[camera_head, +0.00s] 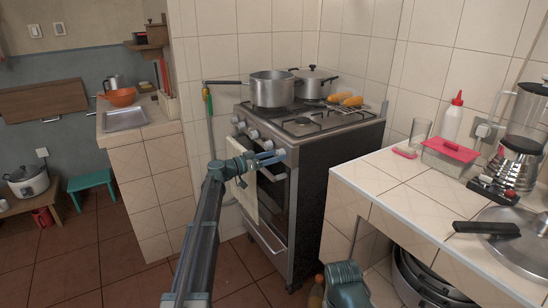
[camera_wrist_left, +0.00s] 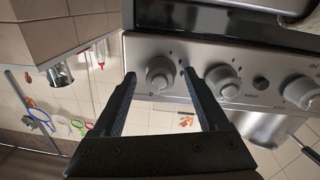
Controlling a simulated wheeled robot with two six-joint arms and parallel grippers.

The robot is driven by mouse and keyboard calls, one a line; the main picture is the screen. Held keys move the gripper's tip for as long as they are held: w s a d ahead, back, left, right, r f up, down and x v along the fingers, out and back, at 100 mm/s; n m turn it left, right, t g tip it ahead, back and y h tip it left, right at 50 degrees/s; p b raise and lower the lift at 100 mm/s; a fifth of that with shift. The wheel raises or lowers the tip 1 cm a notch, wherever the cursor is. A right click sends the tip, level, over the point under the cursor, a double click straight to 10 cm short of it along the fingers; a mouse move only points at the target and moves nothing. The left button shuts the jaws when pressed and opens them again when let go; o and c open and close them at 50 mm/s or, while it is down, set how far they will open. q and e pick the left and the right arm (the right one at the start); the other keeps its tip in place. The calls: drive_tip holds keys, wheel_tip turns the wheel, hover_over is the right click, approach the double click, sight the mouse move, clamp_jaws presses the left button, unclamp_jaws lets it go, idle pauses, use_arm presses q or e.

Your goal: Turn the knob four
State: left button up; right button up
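The stove's front panel carries a row of silver knobs. The endmost knob (camera_wrist_left: 160,73) shows in the left wrist view between the two dark fingertips of my left gripper (camera_wrist_left: 160,74), which are spread apart with a gap on each side. In the head view my left gripper (camera_head: 268,158) is at the right end of the stove's knob row, at that end knob (camera_head: 280,154). A second knob (camera_wrist_left: 223,81) lies just outside the right finger, and a third knob (camera_wrist_left: 301,92) is farther right. No number is readable on the knobs. My right gripper is not in view.
A pot (camera_head: 271,90) and a lidded pot (camera_head: 313,85) stand on the stove beside corn cobs (camera_head: 346,100). A towel (camera_head: 244,196) hangs at the oven front. The tiled counter (camera_head: 395,190) at the right holds a red-lidded box (camera_head: 449,157). Open floor lies left of the stove.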

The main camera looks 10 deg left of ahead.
use_arm(q)
drive_tip(key=v, duration=1.4)
drive_tip(key=s+d+f+g+y+p, duration=0.1)
drive_tip(key=s+d+g+p, duration=0.4)
drive_tip(key=d, duration=0.6)
drive_tip(key=s+d+f+g+y+p, duration=0.1)
drive_tip(key=s+d+g+p, duration=0.25)
drive_tip(key=s+d, duration=0.55)
drive_tip(key=s+d+g+y+p, duration=0.35)
drive_tip(key=s+d+p, duration=0.25)
drive_tip(key=s+d, duration=0.2)
drive_tip(key=s+a+r+n+y+p, duration=0.1)
drive_tip(key=s+r+n+y+p, duration=0.2)
drive_tip(key=s+y+p, duration=0.6)
drive_tip(key=s, duration=0.7)
drive_tip(key=shift+s+r+n, duration=0.2)
drive_tip(key=shift+s+n, duration=0.1)
drive_tip(key=shift+n, duration=0.1)
